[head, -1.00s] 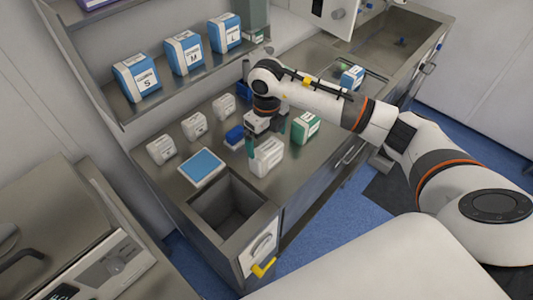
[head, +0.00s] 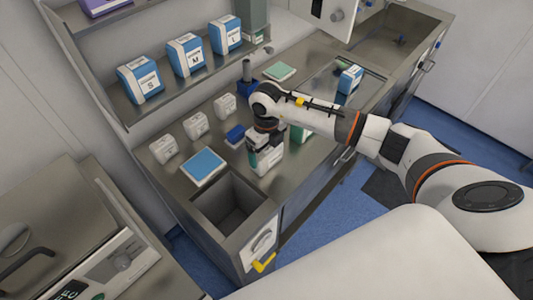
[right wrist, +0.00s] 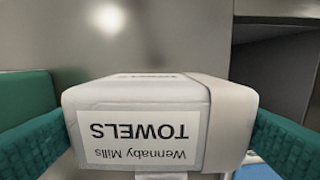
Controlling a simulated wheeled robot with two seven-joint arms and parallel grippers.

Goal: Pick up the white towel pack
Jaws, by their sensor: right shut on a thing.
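The white towel pack (head: 268,162) stands on the steel counter beside the open bin, its upper part partly hidden by my right gripper. My right gripper (head: 264,152) is over it from above. In the right wrist view the pack (right wrist: 150,120) carries an upside-down label reading "Wennaby Mills TOWELS". The green fingers of my right gripper (right wrist: 160,125) are on its left and right sides, shut on it. Whether the pack is off the counter cannot be told. My left gripper is not in view.
A white tray with a blue surface (head: 204,166) and small white packs (head: 196,126) are to the left. A green-and-white box (head: 301,133) is behind my arm. Blue glove boxes (head: 186,55) stand on the shelf.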

